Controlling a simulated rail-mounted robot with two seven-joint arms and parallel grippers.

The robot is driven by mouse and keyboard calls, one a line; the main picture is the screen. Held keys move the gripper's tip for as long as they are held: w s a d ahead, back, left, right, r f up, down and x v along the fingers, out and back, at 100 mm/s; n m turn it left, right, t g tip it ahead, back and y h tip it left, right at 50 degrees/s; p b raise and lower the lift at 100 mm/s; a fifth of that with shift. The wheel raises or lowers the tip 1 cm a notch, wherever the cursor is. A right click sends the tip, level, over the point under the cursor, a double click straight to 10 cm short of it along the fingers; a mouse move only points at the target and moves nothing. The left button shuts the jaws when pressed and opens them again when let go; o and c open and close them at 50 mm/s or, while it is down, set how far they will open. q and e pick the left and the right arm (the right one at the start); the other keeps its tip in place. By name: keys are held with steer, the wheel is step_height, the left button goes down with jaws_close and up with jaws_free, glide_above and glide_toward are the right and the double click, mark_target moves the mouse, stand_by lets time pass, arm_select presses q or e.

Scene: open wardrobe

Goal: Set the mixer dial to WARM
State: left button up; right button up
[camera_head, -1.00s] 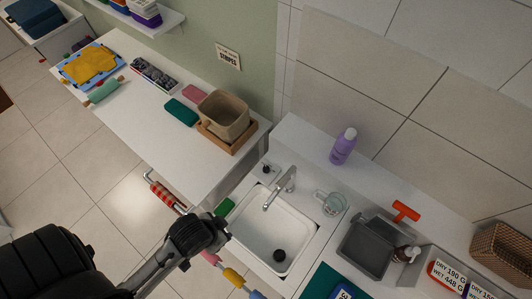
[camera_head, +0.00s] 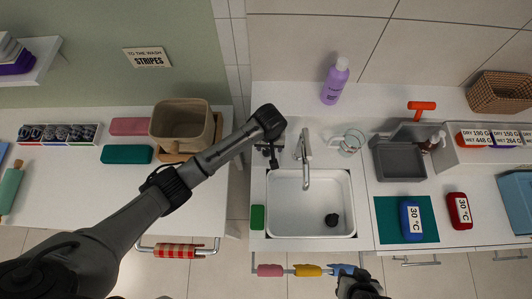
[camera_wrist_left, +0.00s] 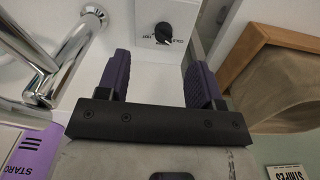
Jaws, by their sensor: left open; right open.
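The mixer dial (camera_wrist_left: 164,33) is a black knob on a white plate in the left wrist view, with small lettering beside it, partly upside down. I cannot read its setting for certain. My left gripper (camera_wrist_left: 158,82) is open and empty, its two purple-lined fingers apart and the dial beyond the gap between them. In the head view my left gripper (camera_head: 269,154) is over the counter left of the faucet (camera_head: 306,160), and it hides the dial there. My right gripper (camera_head: 360,285) is at the bottom edge, below the sink front.
The white sink (camera_head: 285,225) lies in front of the faucet. A purple bottle (camera_head: 335,82) stands behind it and a glass jug (camera_head: 347,142) to its right. A beige bin (camera_head: 180,124) in a wooden tray stands left of my left gripper.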

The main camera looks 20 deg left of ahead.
mark_target(267, 150)
arm_select(q)
steer(key=shift+n+y, duration=0.3)
steer(key=shift+n, duration=0.4)
steer(key=w+f, duration=0.1)
steer(key=f, duration=0.2)
steer(key=w+a+f+b, duration=0.1)
steer(key=f, duration=0.3)
steer(key=w+a+f+b, duration=0.1)
steer(key=f, duration=0.3)
steer(key=shift+w+a+f, duration=0.1)
steer(key=shift+f, duration=0.1)
steer(key=shift+a+f, duration=0.1)
steer(key=shift+f, duration=0.9)
steer(key=shift+c, duration=0.2)
steer(key=c, duration=0.8)
steer(key=shift+c, duration=0.2)
